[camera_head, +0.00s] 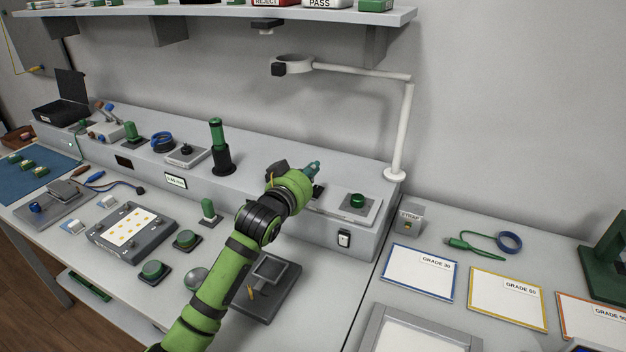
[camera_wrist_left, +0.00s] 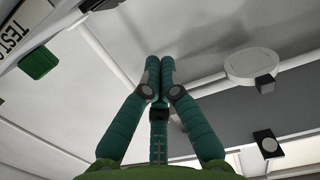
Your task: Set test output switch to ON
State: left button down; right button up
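A small switch with a black and white face (camera_head: 344,239) sits on the front of the long grey console, near its right end. I cannot read its position. In the left wrist view, a label starting "TEST O" (camera_wrist_left: 12,38) shows at the upper left, cut by the edge, beside a green block (camera_wrist_left: 38,62). My left gripper (camera_head: 314,167) is over the console top, above and left of the front switch. Its teal fingers meet at the tips in the left wrist view (camera_wrist_left: 160,64), with nothing seen between them. My right gripper is out of view.
A green button on a plate (camera_head: 357,201) is right of my gripper. A dark green post (camera_head: 217,148) stands to its left. A white lamp arm (camera_head: 405,130) rises at the console's right end. A dark stand (camera_head: 270,285) is below my forearm.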

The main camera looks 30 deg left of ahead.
aim_at(315, 189)
pick_arm(q)
jog(key=f, duration=0.2)
jog(key=shift+w+f, duration=0.35)
jog(key=shift+w, duration=0.05)
jog(key=shift+f, duration=0.7)
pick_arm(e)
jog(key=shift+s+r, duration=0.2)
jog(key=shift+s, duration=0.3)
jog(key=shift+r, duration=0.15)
pick_arm(q)
jog(key=g+p, duration=0.1)
jog(key=p, duration=0.3)
jog(key=g+p, duration=0.1)
jog(key=p, duration=0.3)
jog(key=shift+w+g, duration=0.3)
jog(key=shift+w, duration=0.05)
jog(key=shift+f, duration=0.1)
jog(key=shift+w+f, duration=0.15)
jog(key=shift+f, duration=0.05)
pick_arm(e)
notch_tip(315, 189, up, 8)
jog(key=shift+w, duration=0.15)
